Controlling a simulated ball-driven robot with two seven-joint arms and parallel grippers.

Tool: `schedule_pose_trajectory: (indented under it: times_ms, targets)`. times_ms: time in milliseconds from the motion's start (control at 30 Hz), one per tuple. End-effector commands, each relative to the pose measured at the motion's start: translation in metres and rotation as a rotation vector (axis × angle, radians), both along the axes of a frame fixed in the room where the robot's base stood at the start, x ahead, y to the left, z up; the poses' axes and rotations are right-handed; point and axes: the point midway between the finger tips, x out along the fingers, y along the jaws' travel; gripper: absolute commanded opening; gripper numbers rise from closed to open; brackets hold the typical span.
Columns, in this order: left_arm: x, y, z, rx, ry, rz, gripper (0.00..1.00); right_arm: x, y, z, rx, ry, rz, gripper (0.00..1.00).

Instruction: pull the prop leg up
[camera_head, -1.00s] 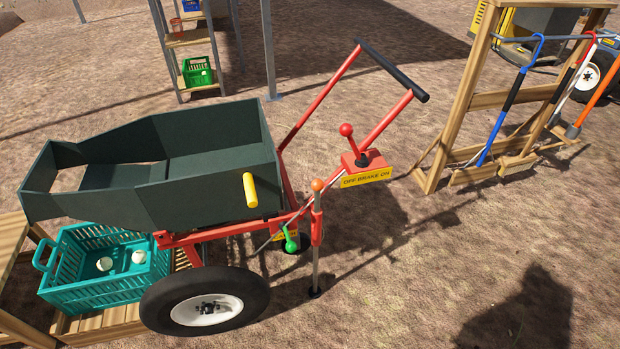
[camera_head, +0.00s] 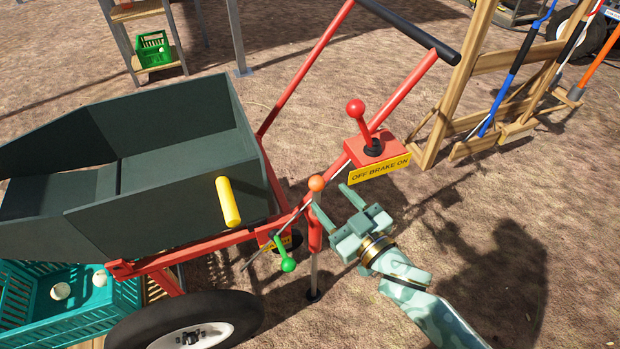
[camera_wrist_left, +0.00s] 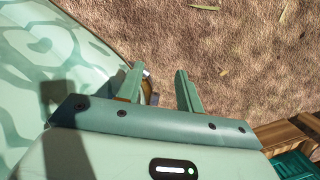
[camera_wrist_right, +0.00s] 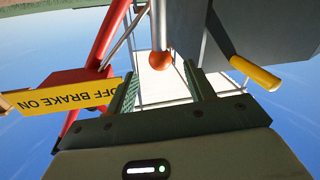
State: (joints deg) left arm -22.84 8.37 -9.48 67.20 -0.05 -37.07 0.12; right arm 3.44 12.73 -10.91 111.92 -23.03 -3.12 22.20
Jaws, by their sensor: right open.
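The prop leg (camera_head: 315,264) is a thin upright grey rod in a red sleeve on the cart, topped by an orange ball knob (camera_head: 316,184). Its dark foot rests on the ground. My right gripper (camera_head: 331,199) is open, just right of the knob, with its fingers pointing toward it. My left gripper (camera_wrist_left: 159,70) is open and empty over bare ground in the left wrist view, outside the head view.
The red brake lever (camera_head: 357,112) and its yellow sign (camera_head: 379,175) stand right of the knob. A yellow handle (camera_head: 228,202) on the dark green hopper (camera_head: 157,196) and a green-knobbed lever (camera_head: 287,264) are close by on the left. A teal crate (camera_head: 73,327) sits below.

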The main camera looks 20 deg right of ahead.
Motion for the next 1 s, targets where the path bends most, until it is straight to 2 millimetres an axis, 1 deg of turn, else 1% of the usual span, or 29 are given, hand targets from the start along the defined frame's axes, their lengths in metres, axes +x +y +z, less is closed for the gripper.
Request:
schedule_pose_trajectory:
  times_ms: [33,200,300,400,467,633,900,933,967,1000]
  targets:
    - [0.011,-0.001,0.0,0.004,-0.009,-0.014,0.36,0.01,0.002,-0.004,-0.001,0.001,0.001,0.53]
    - [0.053,-0.003,0.015,0.029,-0.042,-0.065,0.36,0.04,0.009,-0.004,-0.001,0.001,0.001,0.53]
    - [0.074,-0.003,0.025,0.044,-0.059,-0.089,0.36,0.055,0.013,-0.003,-0.001,0.001,0.001,0.53]
    - [0.09,-0.003,0.035,0.058,-0.074,-0.108,0.36,0.066,0.016,-0.003,0.0,0.001,0.001,0.53]
    - [0.098,-0.002,0.04,0.065,-0.081,-0.117,0.36,0.071,0.016,-0.003,0.0,0.002,0.001,0.53]
    - [0.109,-0.002,0.049,0.077,-0.093,-0.129,0.36,0.079,0.018,-0.001,-0.001,0.001,0.0,0.53]
    - [0.111,-0.001,0.05,0.079,-0.094,-0.131,0.36,0.08,0.019,0.0,-0.001,0.001,0.0,0.53]
    - [0.11,-0.002,0.05,0.08,-0.093,-0.131,0.36,0.08,0.019,0.0,-0.001,0.001,0.0,0.51]
    - [0.11,-0.002,0.05,0.079,-0.094,-0.131,0.36,0.08,0.019,0.0,-0.001,0.001,0.0,0.42]
    - [0.11,-0.002,0.05,0.078,-0.093,-0.131,0.36,0.08,0.019,0.0,-0.001,0.001,0.0,0.31]
